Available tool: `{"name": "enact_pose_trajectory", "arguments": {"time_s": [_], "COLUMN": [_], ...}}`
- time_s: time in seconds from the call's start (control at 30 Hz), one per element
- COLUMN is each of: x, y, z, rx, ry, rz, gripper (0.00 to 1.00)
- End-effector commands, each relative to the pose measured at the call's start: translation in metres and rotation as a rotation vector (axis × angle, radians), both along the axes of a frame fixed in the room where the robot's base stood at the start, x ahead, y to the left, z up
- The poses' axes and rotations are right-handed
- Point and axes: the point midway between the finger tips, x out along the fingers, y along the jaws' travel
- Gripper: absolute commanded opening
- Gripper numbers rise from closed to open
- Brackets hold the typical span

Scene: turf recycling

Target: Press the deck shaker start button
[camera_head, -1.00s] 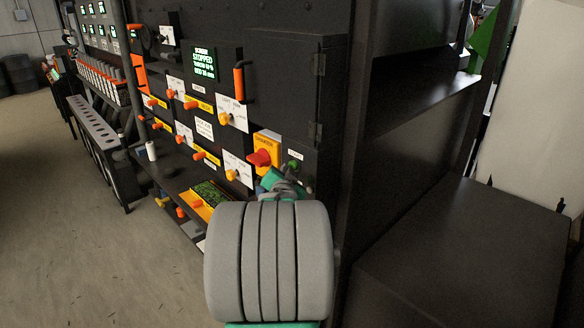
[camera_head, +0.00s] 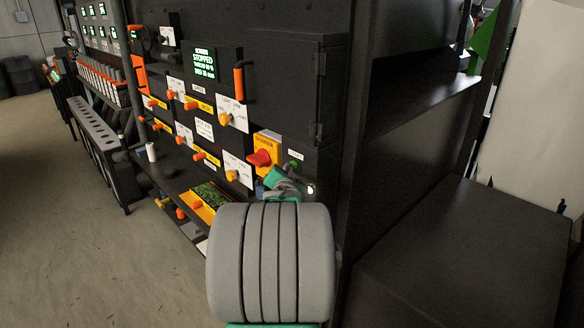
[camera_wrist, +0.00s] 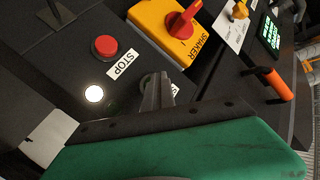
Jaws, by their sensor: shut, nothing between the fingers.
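The green start button (camera_head: 294,164) sits under a small START label on the dark panel, right of the yellow SHAKER box (camera_head: 268,143) with its red rotary switch (camera_head: 259,158). My gripper (camera_head: 290,184) is shut and empty, close to the panel just below the button. In the wrist view its fingertips (camera_wrist: 156,82) overlap the button area beside a mostly covered label (camera_wrist: 175,89). I cannot tell whether they touch the button. A red stop button (camera_wrist: 105,47) and STOP label (camera_wrist: 123,65) lie left of the fingers. A white lamp (camera_wrist: 94,94) glows near them.
The panel screen (camera_head: 203,64) reads STOPPED. Several orange knobs and white labels lie left of the SHAKER box. A dark cabinet (camera_head: 455,250) stands to the right. The floor (camera_head: 70,240) at left is open.

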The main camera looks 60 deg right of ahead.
Motion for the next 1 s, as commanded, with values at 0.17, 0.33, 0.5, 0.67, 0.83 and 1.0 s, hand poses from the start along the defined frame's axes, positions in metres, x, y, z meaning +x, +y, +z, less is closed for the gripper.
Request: {"name": "enact_pose_trajectory", "arguments": {"time_s": [0.17, 0.33, 0.5, 0.67, 0.83, 1.0], "x": [0.0, 0.003, 0.004, 0.004, 0.006, 0.01], "y": [0.002, 0.011, 0.018, 0.018, 0.023, 0.04], "z": [0.0, 0.0, 0.001, 0.001, -0.001, -0.001], "rx": [-0.001, -0.003, -0.002, -0.001, -0.001, -0.002], "ry": [0.0, 0.0, 0.0, -0.001, 0.0, -0.001], "rz": [0.0, 0.001, 0.0, 0.0, 0.003, 0.003], "gripper": [0.0, 0.0, 0.0, 0.0, 0.0, 0.0]}}
